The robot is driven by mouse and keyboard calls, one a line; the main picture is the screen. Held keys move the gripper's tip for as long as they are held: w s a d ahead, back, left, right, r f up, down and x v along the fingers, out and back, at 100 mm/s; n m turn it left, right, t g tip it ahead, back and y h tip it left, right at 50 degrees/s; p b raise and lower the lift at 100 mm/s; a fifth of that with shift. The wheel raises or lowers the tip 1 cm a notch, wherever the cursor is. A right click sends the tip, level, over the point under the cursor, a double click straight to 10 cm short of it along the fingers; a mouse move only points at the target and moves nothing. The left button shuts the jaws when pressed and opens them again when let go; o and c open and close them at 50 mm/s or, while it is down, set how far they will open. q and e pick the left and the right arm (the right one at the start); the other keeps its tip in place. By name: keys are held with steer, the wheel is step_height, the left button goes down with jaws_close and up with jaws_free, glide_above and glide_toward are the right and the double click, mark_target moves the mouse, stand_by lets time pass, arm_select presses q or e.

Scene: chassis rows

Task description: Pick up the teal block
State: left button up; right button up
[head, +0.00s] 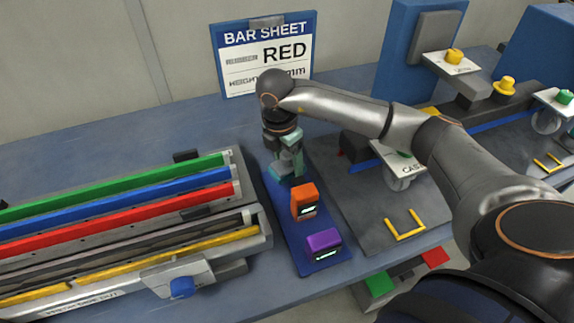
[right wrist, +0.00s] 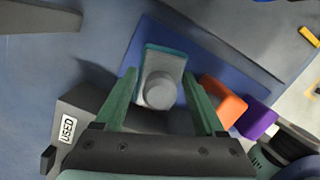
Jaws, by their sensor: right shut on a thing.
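My right gripper (head: 288,172) points down at the far end of a blue mat (head: 290,238). It is shut on the teal block, whose teal edge (right wrist: 166,47) shows in the right wrist view around a grey top with a round grey knob. The two green fingers lie on either side of the block. In the head view the gripper mostly hides the block, and I cannot tell whether it touches the mat. An orange block (head: 304,202) and a purple block (head: 323,246) stand on the mat nearer to me. My left gripper is not in view.
A rack with green, blue, red and yellow bars (head: 120,210) stands to the left. A grey plate with a yellow bracket (head: 405,226) lies to the right. A "BAR SHEET" sign (head: 264,54) stands behind. A dark box labelled "USED" (right wrist: 85,110) is close to the left finger.

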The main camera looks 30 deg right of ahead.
mark_target(293, 174)
steer(key=s+r, duration=0.1)
steer(key=r, duration=0.1)
steer(key=s+a+r, duration=0.1)
steer(key=s+r, duration=0.1)
steer(key=shift+a, duration=0.1)
steer(key=s+a+r, duration=0.1)
steer(key=s, duration=0.1)
steer(key=s+a+r, duration=0.1)
steer(key=s, duration=0.2)
steer(key=s+a+r, duration=0.1)
steer(key=s+r, duration=0.1)
steer(key=shift+s+a+p, duration=0.2)
steer(key=shift+s+p, duration=0.15)
steer(key=shift+s, duration=0.05)
steer(key=shift+s+a+r, duration=0.15)
steer(key=shift+s+a, duration=0.05)
steer(key=shift+s, duration=0.2)
